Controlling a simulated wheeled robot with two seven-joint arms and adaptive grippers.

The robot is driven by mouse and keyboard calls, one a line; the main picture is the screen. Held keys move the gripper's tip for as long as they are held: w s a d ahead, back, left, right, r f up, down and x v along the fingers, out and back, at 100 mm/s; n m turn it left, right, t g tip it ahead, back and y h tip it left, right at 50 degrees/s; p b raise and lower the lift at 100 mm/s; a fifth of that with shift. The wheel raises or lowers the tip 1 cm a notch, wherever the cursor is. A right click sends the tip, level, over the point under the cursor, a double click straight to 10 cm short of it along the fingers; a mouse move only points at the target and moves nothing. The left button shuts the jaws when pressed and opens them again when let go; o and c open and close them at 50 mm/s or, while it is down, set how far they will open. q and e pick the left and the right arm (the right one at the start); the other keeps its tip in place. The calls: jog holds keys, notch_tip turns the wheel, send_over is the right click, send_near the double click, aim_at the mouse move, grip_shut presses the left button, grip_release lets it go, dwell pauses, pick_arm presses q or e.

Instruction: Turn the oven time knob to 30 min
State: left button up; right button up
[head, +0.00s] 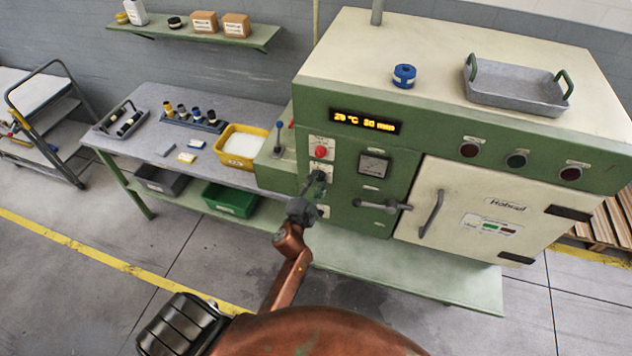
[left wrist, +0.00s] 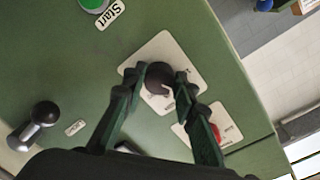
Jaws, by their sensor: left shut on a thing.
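The oven (head: 400,135) is a green cabinet with a cream door. Its lit amber display (head: 365,122) appears to read about 20 °C and 30 min. In the left wrist view, a dark round knob (left wrist: 158,74) sits on a white label plate (left wrist: 149,50) with small print, mostly unreadable. My left gripper (head: 317,181) is at the panel just below the red button; in the left wrist view its two fingers (left wrist: 160,85) are shut on the knob, one at each side. The gripper largely hides the knob in the head view. My right gripper is not in view.
A lever handle (head: 384,205) and door handle (head: 431,214) project to the right. A green Start button (left wrist: 93,4) shows nearby. A worktable (head: 160,140) with a yellow bin stands left.

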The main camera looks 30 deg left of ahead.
pick_arm(q)
jog(key=shift+m, duration=0.5)
jog(key=o, duration=1.2)
jog(key=shift+c, duration=0.2)
jog(key=shift+s, duration=0.2)
jog(key=s+d, duration=0.2)
jog(key=s, duration=0.9)
jog(key=shift+s+d+r, duration=0.15)
jog(key=shift+s+r, duration=0.05)
jog(key=shift+r, duration=0.05)
